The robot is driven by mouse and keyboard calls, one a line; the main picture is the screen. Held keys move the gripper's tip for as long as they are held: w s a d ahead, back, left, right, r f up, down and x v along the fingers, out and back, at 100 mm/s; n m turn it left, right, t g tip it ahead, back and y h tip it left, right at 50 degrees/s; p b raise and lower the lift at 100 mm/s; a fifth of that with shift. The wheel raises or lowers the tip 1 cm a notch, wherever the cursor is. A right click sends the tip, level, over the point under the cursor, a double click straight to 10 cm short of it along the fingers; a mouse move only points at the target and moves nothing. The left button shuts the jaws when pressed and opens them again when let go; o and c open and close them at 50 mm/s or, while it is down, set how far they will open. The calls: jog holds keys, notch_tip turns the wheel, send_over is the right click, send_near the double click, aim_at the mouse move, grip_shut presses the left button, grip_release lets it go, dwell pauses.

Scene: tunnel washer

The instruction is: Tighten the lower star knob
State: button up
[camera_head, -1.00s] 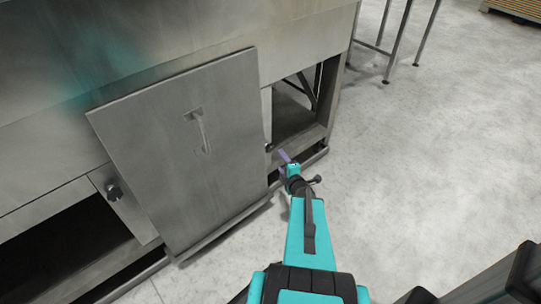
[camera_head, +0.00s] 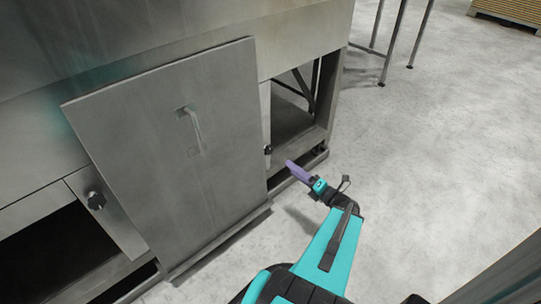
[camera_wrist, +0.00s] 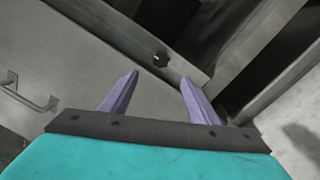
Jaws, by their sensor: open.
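A dark star knob (camera_wrist: 161,59) sits on a metal strip beside the grey door panel, ahead of my gripper (camera_wrist: 158,88) in the wrist view. My gripper's two purple fingers are apart with nothing between them. The same knob (camera_head: 267,150) shows small at the door's right edge in the head view, with my gripper (camera_head: 291,167) to its right and a little lower, apart from it. Whether either knob is tight cannot be told.
The grey door panel (camera_head: 165,150) has a bar handle (camera_head: 195,130), also seen in the wrist view (camera_wrist: 30,95). An open frame bay (camera_head: 292,115) is right of the door. A metal leg stand (camera_head: 385,45) is at the back.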

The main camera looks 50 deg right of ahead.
aim_at(270, 151)
jog(key=shift+d, duration=0.1)
jog(key=w+b, duration=0.1)
jog(key=w, duration=0.3)
jog(key=w+b, duration=0.2)
jog(key=w, duration=0.3)
jog(key=w+d+b, duration=0.1)
jog(key=w, duration=0.3)
jog(key=shift+w, duration=0.35)
dwell(0.3)
jog(key=c, duration=1)
jog(key=shift+a+f, duration=0.1)
jog(key=shift+a, duration=0.2)
jog(key=shift+c, duration=0.2)
jog(key=shift+d+m, duration=0.25)
jog(key=shift+m, duration=0.05)
